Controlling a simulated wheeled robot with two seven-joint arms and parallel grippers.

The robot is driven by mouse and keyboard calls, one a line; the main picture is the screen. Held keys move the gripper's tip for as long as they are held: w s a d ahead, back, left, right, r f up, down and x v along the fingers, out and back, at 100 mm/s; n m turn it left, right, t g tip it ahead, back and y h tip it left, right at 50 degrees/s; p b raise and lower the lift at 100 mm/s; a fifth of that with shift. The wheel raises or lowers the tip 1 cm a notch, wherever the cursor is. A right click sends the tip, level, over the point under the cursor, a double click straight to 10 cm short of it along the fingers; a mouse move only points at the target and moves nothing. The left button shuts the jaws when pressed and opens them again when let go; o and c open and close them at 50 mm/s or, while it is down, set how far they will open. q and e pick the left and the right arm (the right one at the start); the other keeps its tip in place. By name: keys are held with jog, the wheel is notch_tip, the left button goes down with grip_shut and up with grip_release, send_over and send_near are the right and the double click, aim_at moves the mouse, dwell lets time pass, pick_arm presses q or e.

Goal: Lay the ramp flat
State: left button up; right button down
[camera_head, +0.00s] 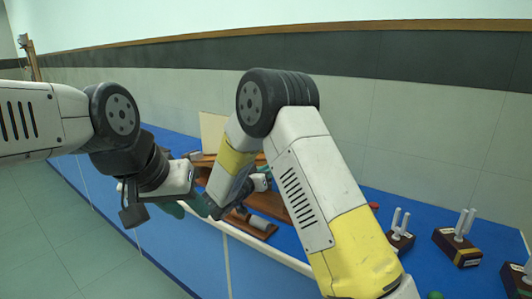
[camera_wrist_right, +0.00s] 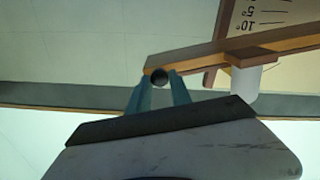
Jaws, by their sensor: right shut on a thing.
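The ramp is a brown wooden board (camera_wrist_right: 225,52), seen tilted in the right wrist view, with a dark round knob (camera_wrist_right: 159,76) at its near end. In the head view, part of the brown wood (camera_head: 270,204) shows behind my right arm. My right gripper (camera_wrist_right: 158,88) is shut on the knob, one teal finger on each side. A pale plate with degree marks (camera_wrist_right: 270,14) stands behind the board. My left gripper (camera_head: 173,208) is near the blue bench's front edge, apart from the ramp; whether its fingers are open is unclear.
The blue bench top (camera_head: 378,206) runs along the wall. Dark wooden blocks with white pegs (camera_head: 458,246) stand at the right. A metal cylinder on a wooden base (camera_head: 255,222) lies near the front edge. A pale upright board (camera_head: 211,132) stands at the back.

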jog(key=f+m, duration=0.1)
jog(key=f, duration=0.3)
jog(key=s+d+f+m, duration=0.1)
jog(key=f, duration=0.9)
jog(key=shift+s+d+f+m, duration=0.15)
jog(key=shift+d+f+m, duration=0.05)
jog(key=shift+d+m, duration=0.2)
jog(key=c, duration=1.2)
grip_release()
jog(key=shift+v, duration=3.95)
